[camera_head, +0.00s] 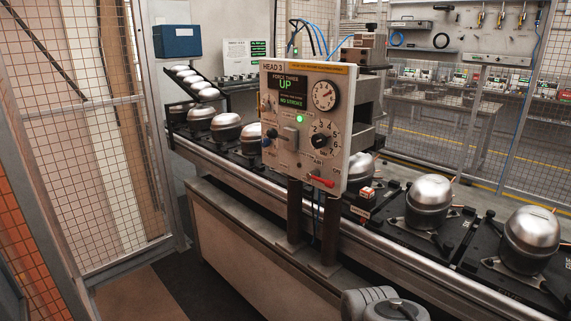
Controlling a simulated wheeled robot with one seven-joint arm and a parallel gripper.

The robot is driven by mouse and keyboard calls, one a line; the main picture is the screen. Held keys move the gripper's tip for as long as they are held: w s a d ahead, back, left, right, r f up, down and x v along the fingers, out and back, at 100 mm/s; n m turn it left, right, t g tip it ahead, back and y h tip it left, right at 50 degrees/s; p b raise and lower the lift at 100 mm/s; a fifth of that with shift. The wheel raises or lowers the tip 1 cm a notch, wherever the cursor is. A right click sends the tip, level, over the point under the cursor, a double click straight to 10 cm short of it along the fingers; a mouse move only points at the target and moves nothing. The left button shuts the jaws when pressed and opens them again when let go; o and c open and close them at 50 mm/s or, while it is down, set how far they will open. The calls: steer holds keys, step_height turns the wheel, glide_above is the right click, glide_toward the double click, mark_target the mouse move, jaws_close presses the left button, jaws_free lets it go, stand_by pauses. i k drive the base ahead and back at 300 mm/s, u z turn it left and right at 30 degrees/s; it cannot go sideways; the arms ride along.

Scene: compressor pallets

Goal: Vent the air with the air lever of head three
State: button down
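The head three panel (337,128) is a cream box marked "HEAD 3" on two dark posts above the front of the conveyor. Its display (287,90) reads "UP" and "NO STROKE", and a green lamp (299,119) is lit below it. A red lever (322,182) sticks out at the panel's lower edge, under small lettering that seems to read "AIR". It lies nearly level, its right end slightly lower. A gauge (324,95), a numbered dial (320,141) and a grey switch (289,135) are also on the panel. My gripper is not in view.
A rounded grey part of my arm (385,303) shows at the bottom. The conveyor rail (395,254) runs across below the panel. Silver compressors (429,192) on black pallets stand along it. Mesh fencing (100,110) closes the left side. Floor (190,288) shows at lower left.

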mark_target(321, 180)
steer(key=u, duration=0.8)
steer(key=i, duration=0.85)
steer(key=u, duration=0.8)
